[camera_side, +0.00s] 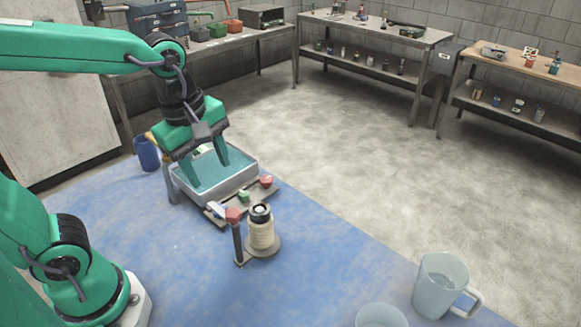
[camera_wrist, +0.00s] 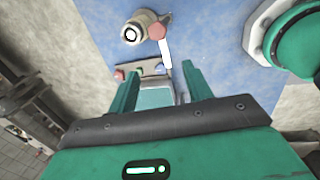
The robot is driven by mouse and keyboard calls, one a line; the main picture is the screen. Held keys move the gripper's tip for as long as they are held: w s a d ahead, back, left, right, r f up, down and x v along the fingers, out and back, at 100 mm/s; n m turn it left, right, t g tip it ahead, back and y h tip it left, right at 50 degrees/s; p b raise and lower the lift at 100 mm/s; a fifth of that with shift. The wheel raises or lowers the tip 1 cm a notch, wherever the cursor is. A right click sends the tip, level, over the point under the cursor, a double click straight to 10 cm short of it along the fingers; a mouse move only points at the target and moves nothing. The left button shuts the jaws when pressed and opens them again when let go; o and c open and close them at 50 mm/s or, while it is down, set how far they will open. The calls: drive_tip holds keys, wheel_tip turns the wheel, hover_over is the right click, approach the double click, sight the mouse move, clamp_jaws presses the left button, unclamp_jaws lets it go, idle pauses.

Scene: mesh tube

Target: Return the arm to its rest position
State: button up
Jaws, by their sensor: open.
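My gripper (camera_side: 208,174) is open, pointing down over the grey tray (camera_side: 231,190) with a teal inside. Nothing is visible between its fingers. In the wrist view my gripper (camera_wrist: 160,70) shows two spread green fingers with part of the tray (camera_wrist: 156,98) between them. My upper arm reaches in from the left and stays raised above the blue mat (camera_side: 180,270). A beige, ribbed tube-like piece (camera_side: 261,233) stands upright on a round base in front of the tray, apart from my gripper; it also shows in the wrist view (camera_wrist: 149,20).
A red-topped post (camera_side: 238,240) stands beside the beige piece. A low rack (camera_side: 229,212) with small red, green and white pieces lies along the tray. A blue cup (camera_side: 147,153) is left of the tray. A clear mug (camera_side: 440,283) stands at the front right. Benches line the walls.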

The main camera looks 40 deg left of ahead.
drive_tip(key=s+a+m+t, duration=0.3)
drive_tip(key=a+m, duration=0.1)
drive_tip(key=m, duration=1.3)
drive_tip(key=shift+s+a+r+m+t, duration=0.3)
drive_tip(key=shift+s+a+r+m, duration=0.1)
drive_tip(key=shift+r, duration=0.05)
